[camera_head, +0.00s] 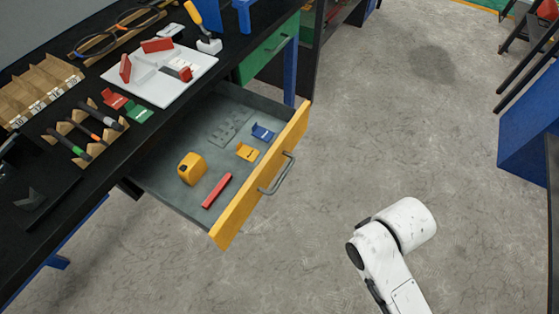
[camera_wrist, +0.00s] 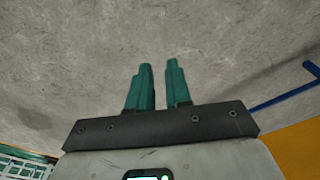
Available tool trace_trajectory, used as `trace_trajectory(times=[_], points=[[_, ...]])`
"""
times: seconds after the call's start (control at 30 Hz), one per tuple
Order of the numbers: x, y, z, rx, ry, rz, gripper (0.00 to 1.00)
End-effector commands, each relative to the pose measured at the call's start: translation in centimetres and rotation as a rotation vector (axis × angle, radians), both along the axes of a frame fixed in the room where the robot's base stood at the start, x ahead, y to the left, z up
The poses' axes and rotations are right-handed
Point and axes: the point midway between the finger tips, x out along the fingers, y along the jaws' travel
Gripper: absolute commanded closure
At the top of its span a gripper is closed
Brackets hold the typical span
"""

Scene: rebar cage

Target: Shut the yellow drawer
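The yellow drawer (camera_head: 236,225) is pulled out from under the black workbench, with its grey tray showing and a metal handle (camera_head: 278,175) on its front. In it lie a yellow tape measure (camera_head: 192,168), a red bar (camera_head: 217,190), a yellow piece (camera_head: 247,152) and a blue piece (camera_head: 263,132). My gripper (camera_wrist: 159,75) shows in the wrist view with its two teal fingers apart and nothing between them, over bare floor. In the head view only my white arm shows, to the right of the drawer front and apart from it; the gripper is not visible there.
A green drawer (camera_head: 268,50) is shut beyond the yellow one. The black workbench (camera_head: 190,88) holds a white tray (camera_head: 150,85), tools and wooden racks. Grey floor (camera_head: 385,130) is clear right of the drawer. A blue structure (camera_head: 525,125) stands at the far right.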

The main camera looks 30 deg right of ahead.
Motion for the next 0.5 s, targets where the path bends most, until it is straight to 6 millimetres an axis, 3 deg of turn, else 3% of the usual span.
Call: trace_trajectory(times=[0.17,0.3,0.5], points=[[2.2,0.4,-2.7,0.157,-0.067,-0.091,0.99],[5.6,0.9,-4.5,0.391,-0.18,-0.226,1.0],[10.6,0.1,-4.3,0.748,-0.372,-0.431,1.0]])
